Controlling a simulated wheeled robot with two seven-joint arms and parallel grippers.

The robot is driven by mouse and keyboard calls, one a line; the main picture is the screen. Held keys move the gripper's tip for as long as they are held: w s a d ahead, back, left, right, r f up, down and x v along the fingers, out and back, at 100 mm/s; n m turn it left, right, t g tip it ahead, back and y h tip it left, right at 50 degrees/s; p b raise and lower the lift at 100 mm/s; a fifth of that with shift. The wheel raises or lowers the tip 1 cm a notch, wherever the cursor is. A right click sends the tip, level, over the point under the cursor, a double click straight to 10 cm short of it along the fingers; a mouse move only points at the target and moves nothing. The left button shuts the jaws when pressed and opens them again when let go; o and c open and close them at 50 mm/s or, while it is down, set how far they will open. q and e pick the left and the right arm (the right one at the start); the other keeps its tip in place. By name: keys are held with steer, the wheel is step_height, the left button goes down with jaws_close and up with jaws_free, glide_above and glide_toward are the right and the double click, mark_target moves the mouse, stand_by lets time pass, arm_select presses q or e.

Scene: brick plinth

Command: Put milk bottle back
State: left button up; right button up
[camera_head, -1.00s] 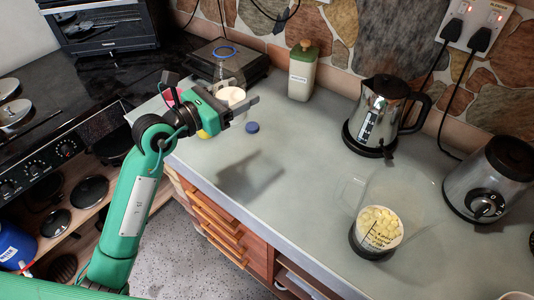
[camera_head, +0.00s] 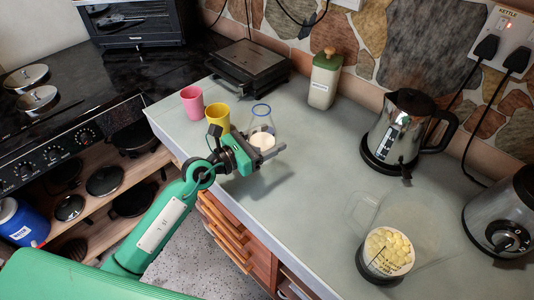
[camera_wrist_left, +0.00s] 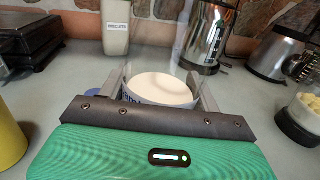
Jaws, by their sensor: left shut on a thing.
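The milk bottle (camera_head: 262,118) is clear glass with a blue rim and white milk in its lower part. My left gripper (camera_head: 270,155) is shut on it low down, near the counter's front left edge. The bottle stands upright; I cannot tell whether its base touches the counter. In the left wrist view, the milk (camera_wrist_left: 162,88) shows between the fingers (camera_wrist_left: 160,95). A blue round piece (camera_wrist_left: 95,92), perhaps a cap, shows partly behind the left finger there; it is hidden in the head view. My right gripper is not in view.
A yellow cup (camera_head: 218,116) and a pink cup (camera_head: 192,101) stand left of the bottle. A black grill (camera_head: 248,64), a biscuit jar (camera_head: 324,80), a kettle (camera_head: 398,132), a jug of yellow chunks (camera_head: 388,250) and a blender base (camera_head: 503,215) surround the clear middle counter (camera_head: 325,165).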

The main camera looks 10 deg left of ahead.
arm_select(q)
steer(key=shift+f, duration=0.7)
step_height(320, 180, down, 3)
steer(key=shift+f+b, duration=0.2)
steer(key=shift+b, duration=0.5)
steer(key=shift+f, duration=0.1)
steer(key=shift+f, duration=0.15)
steer(key=o, duration=1.5)
